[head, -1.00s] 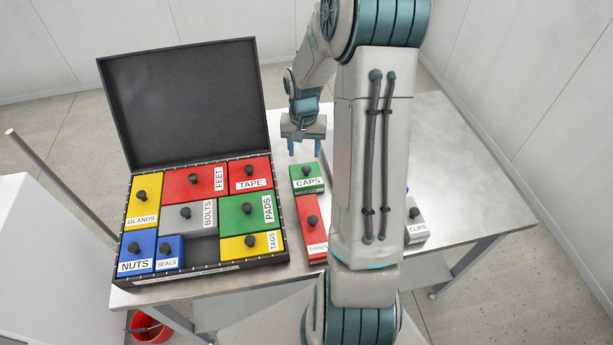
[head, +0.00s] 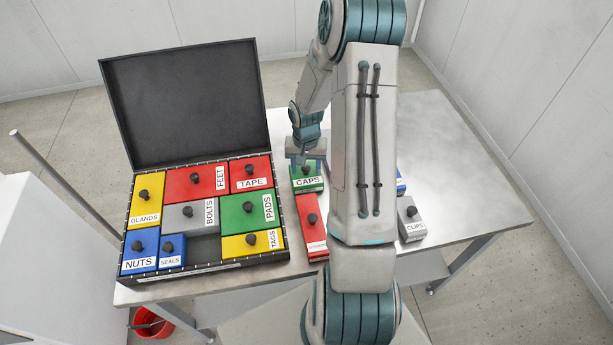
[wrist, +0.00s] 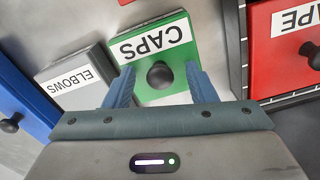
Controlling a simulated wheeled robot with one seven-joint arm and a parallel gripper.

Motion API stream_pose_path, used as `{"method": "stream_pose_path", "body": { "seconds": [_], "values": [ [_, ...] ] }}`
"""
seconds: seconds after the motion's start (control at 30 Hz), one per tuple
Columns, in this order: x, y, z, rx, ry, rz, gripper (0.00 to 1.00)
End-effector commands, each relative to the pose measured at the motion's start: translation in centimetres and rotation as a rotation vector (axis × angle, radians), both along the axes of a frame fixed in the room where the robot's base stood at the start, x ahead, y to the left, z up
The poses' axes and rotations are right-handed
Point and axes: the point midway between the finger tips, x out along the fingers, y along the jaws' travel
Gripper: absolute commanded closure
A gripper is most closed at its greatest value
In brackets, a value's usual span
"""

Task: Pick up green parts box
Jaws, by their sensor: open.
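The green parts box (head: 307,184), labelled CAPS and with a black knob on top, stands on the metal table just right of the open case. My gripper (head: 306,165) is low over it at its far side. In the wrist view the green CAPS box (wrist: 150,53) lies between and just beyond the two blue fingers of my gripper (wrist: 157,82). The fingers are apart, one on each side of the black knob, and nothing is held. Another green box, labelled PADS (head: 238,214), sits inside the case. I cannot tell whether the fingers touch the CAPS box.
The open black case (head: 222,275) holds several labelled boxes and has one empty gap. A red box (head: 311,222) stands in front of CAPS. A grey ELBOWS box (wrist: 75,82) is close beside CAPS. A grey CLIPS box (head: 411,222) stands farther right. The table's right part is clear.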

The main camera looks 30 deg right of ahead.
Motion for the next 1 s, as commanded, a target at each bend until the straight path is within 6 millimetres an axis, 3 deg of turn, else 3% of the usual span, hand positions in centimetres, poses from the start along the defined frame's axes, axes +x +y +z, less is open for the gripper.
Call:
{"method": "stream_pose_path", "body": {
  "seconds": [0.07, 0.23, 0.67, 0.87, 1.0],
  "values": [
    [0.0, 0.0, 0.0, 0.0, 0.0, 0.0, 0.55],
    [0.0, 0.0, 0.0, 0.0, 0.0, 0.001, 1.0],
    [0.0, 0.0, 0.5, -0.001, -0.001, 0.001, 1.0],
    [0.1, 0.0, 2.2, -0.002, -0.003, 0.001, 1.0],
    [-0.6, -0.4, 4.5, -0.003, -0.002, -0.003, 1.0]
  ]
}}
